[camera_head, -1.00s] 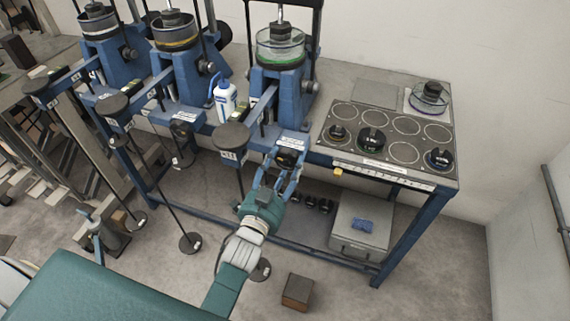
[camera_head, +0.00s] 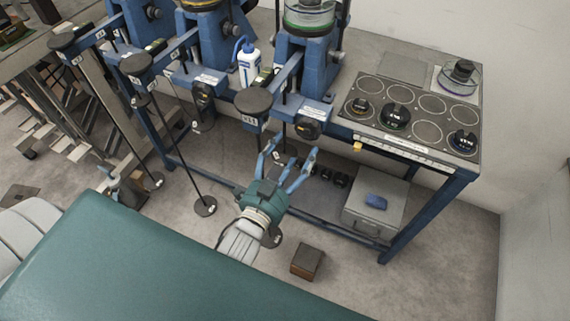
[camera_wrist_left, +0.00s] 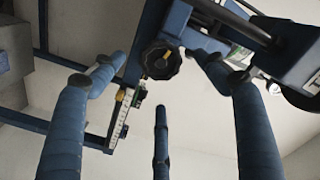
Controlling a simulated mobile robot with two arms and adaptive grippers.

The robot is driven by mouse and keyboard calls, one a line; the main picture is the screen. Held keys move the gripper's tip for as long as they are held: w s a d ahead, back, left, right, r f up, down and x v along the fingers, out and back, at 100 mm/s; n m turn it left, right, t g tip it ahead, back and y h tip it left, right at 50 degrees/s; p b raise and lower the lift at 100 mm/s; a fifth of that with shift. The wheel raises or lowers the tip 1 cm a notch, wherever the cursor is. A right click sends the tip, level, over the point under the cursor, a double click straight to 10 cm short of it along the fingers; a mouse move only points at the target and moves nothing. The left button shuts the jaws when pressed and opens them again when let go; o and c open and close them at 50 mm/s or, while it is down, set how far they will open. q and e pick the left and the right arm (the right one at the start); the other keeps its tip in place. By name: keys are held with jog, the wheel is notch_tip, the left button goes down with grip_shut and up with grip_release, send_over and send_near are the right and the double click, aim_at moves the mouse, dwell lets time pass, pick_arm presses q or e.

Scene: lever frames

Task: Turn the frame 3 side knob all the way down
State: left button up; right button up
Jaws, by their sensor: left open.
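The rightmost of the lever frames (camera_head: 306,62) is blue, and I take it as frame 3; its number is not readable. Its side knob (camera_head: 308,128) is black and round, on the blue beam at the bench's front edge. In the left wrist view the knob (camera_wrist_left: 161,60) shows a scalloped rim and a small yellow mark near its centre. My left gripper (camera_head: 291,147) is open and empty, with its blue fingers pointing up toward the knob from below and in front. The fingers are spread and look apart from the knob. My right gripper is not in view.
The frame's lever ends in a round grey disc (camera_head: 253,101) just left of the knob. A white bottle (camera_head: 247,64) stands between frames. A panel of weights (camera_head: 413,116) lies right. A grey box (camera_head: 375,206) sits under the bench, and a brown block (camera_head: 307,262) on the floor.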

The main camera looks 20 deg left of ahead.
pick_arm(q)
jog(key=s, duration=0.5)
jog(key=shift+s+a, duration=0.1)
jog(key=shift+a, duration=0.05)
jog(key=s+d+f+n+g, duration=0.1)
jog(key=s+f+g, duration=0.25)
jog(key=f, duration=0.85)
jog(key=s+d+f+n+g, duration=0.1)
jog(key=s+f+g, duration=0.3)
jog(key=f, duration=0.8)
jog(key=s+d+f+n+g, duration=0.15)
jog(key=s+f, duration=0.35)
jog(key=f, duration=0.8)
jog(key=s+a+f+g, duration=0.2)
jog(key=s+f, duration=0.3)
jog(key=s, duration=0.3)
jog(key=s+a+f+n+g, duration=0.1)
jog(key=s+a+f+g, duration=0.2)
jog(key=s, duration=0.5)
jog(key=s+a+f+g, duration=0.3)
jog(key=s+a+f, duration=0.1)
jog(key=s+f, duration=0.3)
jog(key=shift+s+f+n+y, duration=0.3)
jog(key=shift+s+f+n, duration=0.1)
jog(key=shift+s, duration=0.35)
